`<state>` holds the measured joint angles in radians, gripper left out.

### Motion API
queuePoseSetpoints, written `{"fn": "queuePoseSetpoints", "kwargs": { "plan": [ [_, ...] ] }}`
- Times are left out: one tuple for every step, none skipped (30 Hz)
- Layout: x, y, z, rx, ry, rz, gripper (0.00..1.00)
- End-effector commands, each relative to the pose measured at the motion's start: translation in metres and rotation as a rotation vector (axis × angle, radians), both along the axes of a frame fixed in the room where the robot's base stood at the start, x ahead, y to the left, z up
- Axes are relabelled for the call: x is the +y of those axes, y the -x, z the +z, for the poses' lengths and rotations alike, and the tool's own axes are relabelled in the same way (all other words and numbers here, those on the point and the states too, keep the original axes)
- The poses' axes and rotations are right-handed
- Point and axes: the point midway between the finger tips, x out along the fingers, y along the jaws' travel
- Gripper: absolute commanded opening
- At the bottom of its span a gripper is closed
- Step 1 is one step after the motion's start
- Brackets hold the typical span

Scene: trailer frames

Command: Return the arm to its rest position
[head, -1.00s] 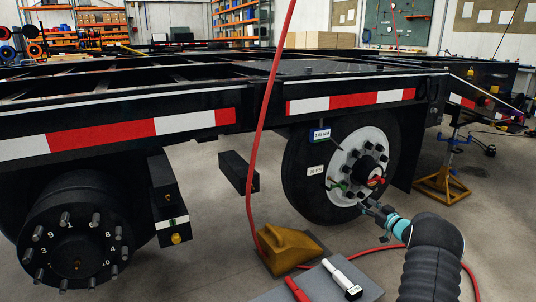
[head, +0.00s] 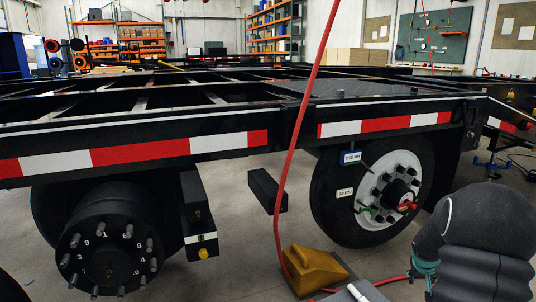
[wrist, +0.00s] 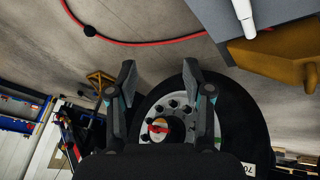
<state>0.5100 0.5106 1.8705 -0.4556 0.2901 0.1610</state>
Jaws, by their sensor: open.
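Beyond the fingers is the mounted wheel (wrist: 175,115), seen at some distance. The wheel (head: 392,190) also stands under the trailer frame in the head view, with a red piece and a green piece at its hub. My gripper is apart from it.
The black trailer frame (head: 230,148) with red and white strips crosses the view. A bare hub (head: 107,245) with numbered studs is at the left. A yellow wheel chock (head: 313,268) and a red hose (head: 293,130) are in front. Grey floor lies between the hub and wheel.

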Motion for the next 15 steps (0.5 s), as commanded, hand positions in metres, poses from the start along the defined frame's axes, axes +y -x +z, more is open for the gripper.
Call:
{"fn": "queuePoseSetpoints", "kwargs": {
  "plan": [
    [0.018,0.015,0.021,0.027,-0.013,-0.003,0.51],
    [0.028,0.024,0.029,0.046,-0.023,-0.007,0.51],
    [0.042,0.036,0.039,0.070,-0.037,-0.011,0.51],
    [0.052,0.045,0.047,0.086,-0.047,-0.011,0.51],
    [0.062,0.054,0.055,0.101,-0.058,-0.013,0.51],
    [0.075,0.066,0.065,0.121,-0.073,-0.014,0.51],
    [0.086,0.075,0.072,0.135,-0.082,-0.013,0.51],
    [0.096,0.084,0.080,0.146,-0.093,-0.012,0.51],
    [0.109,0.096,0.089,0.163,-0.106,-0.010,0.51],
    [0.119,0.105,0.096,0.172,-0.118,-0.008,0.51],
    [0.129,0.114,0.103,0.182,-0.127,-0.004,0.51],
    [0.142,0.126,0.112,0.195,-0.142,0.000,0.51],
    [0.152,0.135,0.118,0.203,-0.152,0.004,0.51],
    [0.161,0.143,0.125,0.209,-0.162,0.007,0.51],
    [0.173,0.155,0.133,0.217,-0.175,0.013,0.51]
  ]
}}
